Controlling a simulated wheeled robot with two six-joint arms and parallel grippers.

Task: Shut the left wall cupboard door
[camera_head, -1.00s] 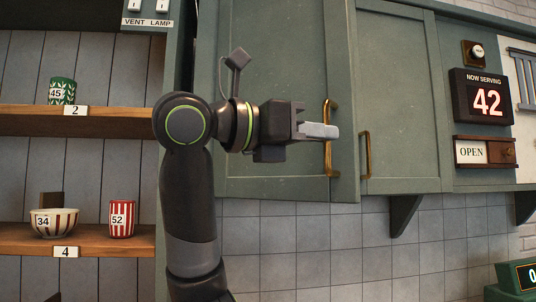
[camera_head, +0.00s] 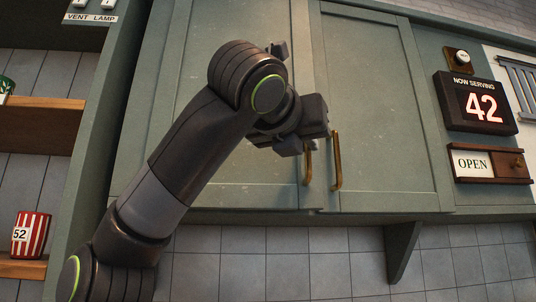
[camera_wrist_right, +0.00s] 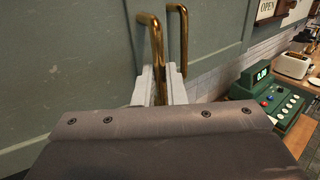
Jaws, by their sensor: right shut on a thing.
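The left wall cupboard door (camera_head: 225,40) is a green panel with an upright brass handle (camera_head: 308,168) near its right edge. It looks level or nearly level with the right door (camera_head: 375,90); a small gap cannot be ruled out. My right gripper (camera_head: 304,147) is at the left door's handle, its fingertips partly hidden in the head view. In the right wrist view its pale fingers (camera_wrist_right: 161,86) are shut on that handle (camera_wrist_right: 152,38). The right door's handle (camera_wrist_right: 183,40) stands close beside it. My left gripper is not in view.
An open shelf (camera_head: 45,105) with a red striped cup (camera_head: 31,235) is at the left. A counter sign (camera_head: 476,103) and an OPEN sign (camera_head: 490,159) hang at the right. A green till (camera_wrist_right: 268,95) and a toaster (camera_wrist_right: 296,65) stand below right.

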